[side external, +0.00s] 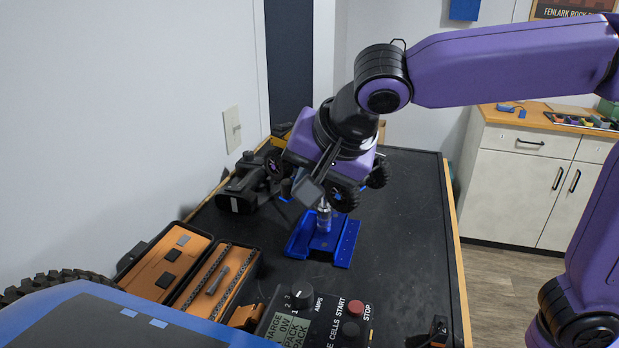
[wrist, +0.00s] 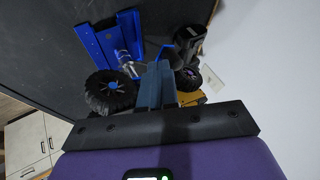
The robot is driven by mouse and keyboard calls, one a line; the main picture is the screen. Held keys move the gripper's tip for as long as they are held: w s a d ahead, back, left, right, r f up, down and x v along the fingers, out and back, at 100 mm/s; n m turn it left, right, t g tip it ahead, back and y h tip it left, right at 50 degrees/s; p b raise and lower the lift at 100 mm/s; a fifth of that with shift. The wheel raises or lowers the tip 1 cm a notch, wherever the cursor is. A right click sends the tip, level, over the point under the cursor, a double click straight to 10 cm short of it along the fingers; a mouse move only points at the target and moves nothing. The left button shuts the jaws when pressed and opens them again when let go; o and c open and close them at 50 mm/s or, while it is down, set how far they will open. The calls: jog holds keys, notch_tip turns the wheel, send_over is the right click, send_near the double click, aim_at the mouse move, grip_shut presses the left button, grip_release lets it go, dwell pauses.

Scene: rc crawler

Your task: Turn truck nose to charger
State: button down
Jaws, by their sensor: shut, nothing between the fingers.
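The truck is mostly hidden behind my gripper in the side view; its black wheels (side external: 343,195) and a bit of yellow body (side external: 281,131) show around it. It sits raised on a blue stand (side external: 347,243) with a silver post. I cannot tell which way its nose points. My gripper (side external: 308,191) is shut and empty, fingers down beside the truck. In the wrist view the closed fingers (wrist: 157,88) lie between a large near wheel (wrist: 110,92) and a smaller-looking wheel (wrist: 188,78); contact is unclear. The charger (side external: 296,322), with display and knobs, is at the front.
A black device (side external: 248,188) stands left of the truck, near the wall. An open orange-lined case (side external: 213,283) lies front left. A blue-edged object (side external: 110,318) and a big tyre (side external: 50,283) fill the lower left corner. The black bench top (side external: 411,235) is clear on the right.

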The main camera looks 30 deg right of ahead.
jog(key=w+m+h, duration=0.1)
jog(key=w+a+m+h, duration=0.1)
jog(key=m, duration=0.1)
jog(key=w+m+h, duration=0.1)
jog(key=shift+w+a+m, duration=0.1)
jog(key=shift+a+m, duration=0.3)
jog(key=shift+w, duration=0.2)
jog(key=shift+w+a, duration=0.1)
jog(key=shift+w, duration=0.3)
jog(key=shift+r, duration=0.1)
jog(key=s+a+r+m+h, duration=0.1)
jog(key=s+a+r+m, duration=0.15)
jog(key=s+r, duration=0.4)
jog(key=x, duration=0.9)
jog(key=shift+w+n+g, duration=0.4)
jog(key=shift+w+n, duration=0.05)
jog(key=shift+w, duration=0.1)
